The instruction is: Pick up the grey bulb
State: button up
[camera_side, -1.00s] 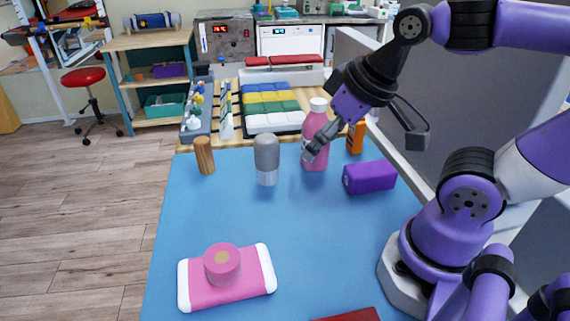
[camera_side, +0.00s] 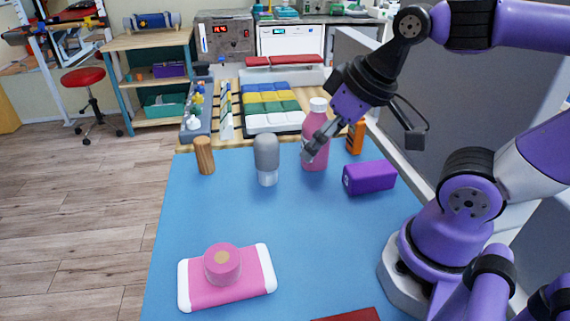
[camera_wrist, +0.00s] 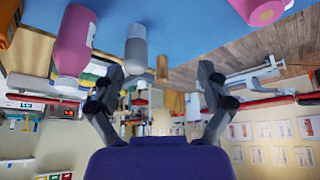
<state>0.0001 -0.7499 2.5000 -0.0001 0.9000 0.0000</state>
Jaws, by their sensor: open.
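The grey bulb (camera_side: 266,151) stands upright on the blue table, its grey rounded top over a pale clear lower part. In the wrist view the bulb (camera_wrist: 136,48) appears upside down, at the upper left, beyond my left finger. My gripper (camera_side: 313,150) is open and empty, to the right of the bulb in the side view and in front of the pink bottle. The wrist view shows the two fingers of my gripper (camera_wrist: 163,85) spread wide with nothing between them. Whether a finger touches the bottle cannot be told.
A pink bottle (camera_side: 316,128), an orange item (camera_side: 356,138) and a purple box (camera_side: 369,177) stand right of the bulb. A wooden cylinder (camera_side: 204,156) stands left. A pink-and-white pad (camera_side: 245,284) bears a pink round piece (camera_side: 222,264). The middle of the blue table (camera_side: 300,235) is clear.

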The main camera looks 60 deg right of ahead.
dwell(0.3)
jog(key=n+y, duration=0.1)
jog(key=n, duration=0.1)
send_near(271, 140)
notch_tip(271, 140, down, 3)
jog(key=shift+t, duration=0.4)
jog(key=x, duration=0.5)
jog(key=shift+w+r, duration=0.15)
jog(key=shift+w, duration=0.3)
jog(key=x, duration=0.5)
jog(key=shift+w+d+f, duration=0.15)
jog(key=shift+d+f, duration=0.15)
jog(key=c, duration=1.4)
